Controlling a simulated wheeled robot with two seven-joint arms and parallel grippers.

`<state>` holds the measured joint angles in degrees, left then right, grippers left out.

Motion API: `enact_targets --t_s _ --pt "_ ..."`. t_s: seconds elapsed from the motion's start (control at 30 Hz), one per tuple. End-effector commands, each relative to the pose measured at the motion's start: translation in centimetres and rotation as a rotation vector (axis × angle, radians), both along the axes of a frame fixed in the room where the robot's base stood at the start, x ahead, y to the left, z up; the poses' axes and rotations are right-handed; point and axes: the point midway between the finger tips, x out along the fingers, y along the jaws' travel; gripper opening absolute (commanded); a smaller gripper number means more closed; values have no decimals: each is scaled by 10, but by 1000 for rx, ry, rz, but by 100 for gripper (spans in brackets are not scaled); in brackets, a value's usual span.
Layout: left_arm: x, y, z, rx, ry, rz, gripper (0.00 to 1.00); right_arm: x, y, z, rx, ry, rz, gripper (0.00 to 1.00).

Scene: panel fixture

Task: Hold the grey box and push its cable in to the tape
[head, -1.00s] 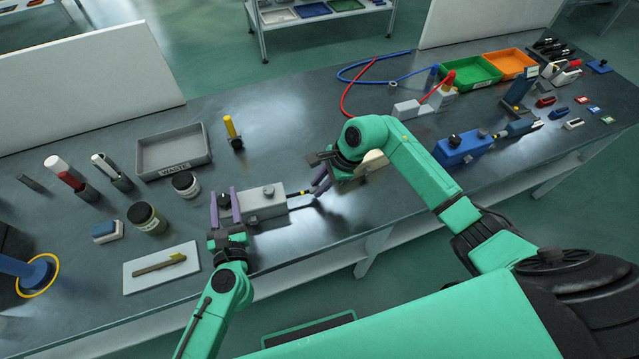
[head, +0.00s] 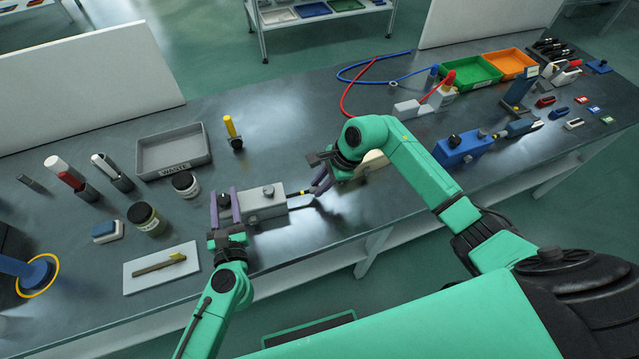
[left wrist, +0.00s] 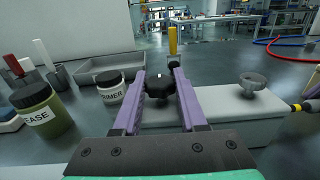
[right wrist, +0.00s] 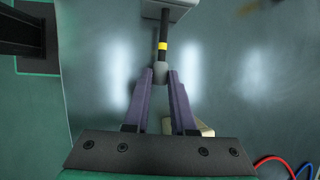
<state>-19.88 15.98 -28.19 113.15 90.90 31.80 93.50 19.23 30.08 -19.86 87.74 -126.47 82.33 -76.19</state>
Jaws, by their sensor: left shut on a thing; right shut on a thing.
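The grey box (head: 262,205) lies on the bench with a round knob on top, also seen in the left wrist view (left wrist: 252,84). My left gripper (head: 225,203) is shut at its left end; a dark knob-like part (left wrist: 158,88) shows between the fingers. A dark cable (right wrist: 163,30) leaves the box's right side and carries a yellow tape band (right wrist: 163,46). A dark stretch of cable shows between box and tape. My right gripper (right wrist: 161,76) is shut on the cable's grey rounded part (right wrist: 160,70), beyond the tape. The fingers partly hide it.
A waste tray (head: 174,152), jars (head: 146,219) and upright tubes (head: 65,174) stand left and behind. A yellow-topped post (head: 232,132) stands behind the box. A blue box (head: 463,149) sits to the right. The bench's front edge runs close by.

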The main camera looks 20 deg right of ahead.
Motion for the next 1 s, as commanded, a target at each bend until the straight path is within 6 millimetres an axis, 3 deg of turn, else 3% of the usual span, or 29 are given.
enact_targets --t_s 0.17,0.47,0.73,0.77,0.8,0.83,1.0 --pt "0 1 0 2 0 1 0 0 1 1 0 -1 1 0" --pt "0 0 0 2 0 0 0 0 39 1 0 -1 1 0" --pt "0 0 0 1 1 0 0 0 40 0 1 1 -2 0" --pt "0 0 0 1 1 0 0 0 40 0 0 0 -1 35" --pt "0 0 0 1 1 0 0 0 40 0 0 0 -1 50" --pt "0 0 0 1 1 0 0 0 40 0 0 0 -1 55" --pt "0 0 0 0 1 0 0 0 40 0 0 0 -1 55"
